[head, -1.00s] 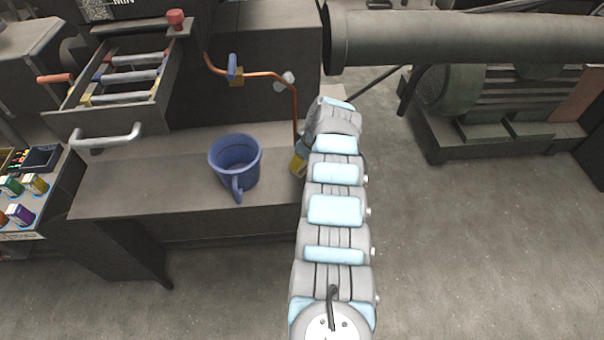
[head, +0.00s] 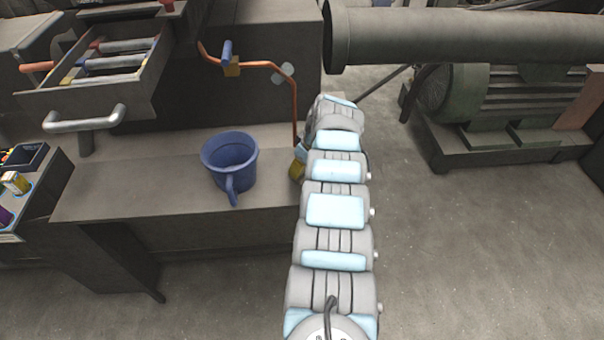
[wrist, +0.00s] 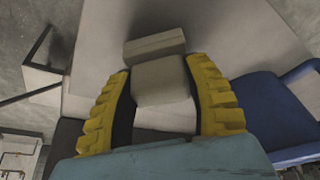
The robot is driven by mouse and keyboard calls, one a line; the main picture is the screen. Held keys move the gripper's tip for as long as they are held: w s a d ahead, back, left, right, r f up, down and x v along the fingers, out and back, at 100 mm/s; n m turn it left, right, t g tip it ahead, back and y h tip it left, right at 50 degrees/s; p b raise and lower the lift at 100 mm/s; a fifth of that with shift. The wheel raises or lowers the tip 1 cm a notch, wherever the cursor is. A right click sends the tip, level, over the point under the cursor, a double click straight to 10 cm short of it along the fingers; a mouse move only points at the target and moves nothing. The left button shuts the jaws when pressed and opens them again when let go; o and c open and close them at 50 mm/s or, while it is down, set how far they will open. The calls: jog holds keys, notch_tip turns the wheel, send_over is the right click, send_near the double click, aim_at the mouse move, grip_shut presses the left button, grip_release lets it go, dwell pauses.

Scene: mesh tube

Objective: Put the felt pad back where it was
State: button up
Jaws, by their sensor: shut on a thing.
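My gripper (wrist: 163,98) has yellow ribbed fingers and is shut on a pale grey-beige block, which I take to be the felt pad (wrist: 160,80). A flat bar-like piece of similar colour (wrist: 154,46) shows just beyond the block; I cannot tell whether it is part of it. In the head view only a bit of my gripper's yellow (head: 297,170) shows beside my arm, right of the blue mug, and the pad is hidden there. The bench top (head: 130,190) lies below the gripper.
The blue mug (head: 228,165) stands on the bench; in the wrist view it is close on the right (wrist: 262,105). A copper pipe (head: 294,105) rises behind the gripper. An open drawer (head: 90,98) juts out at left. A large pipe (head: 470,38) spans the upper right.

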jog(key=shift+f, duration=0.3)
jog(key=shift+f, duration=0.2)
jog(key=o, duration=1.1)
jog(key=shift+o, duration=0.2)
jog(key=shift+r, duration=0.15)
jog(key=shift+d+r+p, duration=0.1)
jog(key=shift+r+p, duration=0.4)
jog(key=shift+p, duration=0.05)
jog(key=p+v, duration=0.2)
jog(key=p, duration=0.2)
jog(key=shift+s+d+r+p, duration=0.1)
jog(key=shift+r+p, duration=0.25)
jog(key=p+v, duration=0.1)
jog(key=v, duration=0.7)
jog(key=shift+r, duration=0.2)
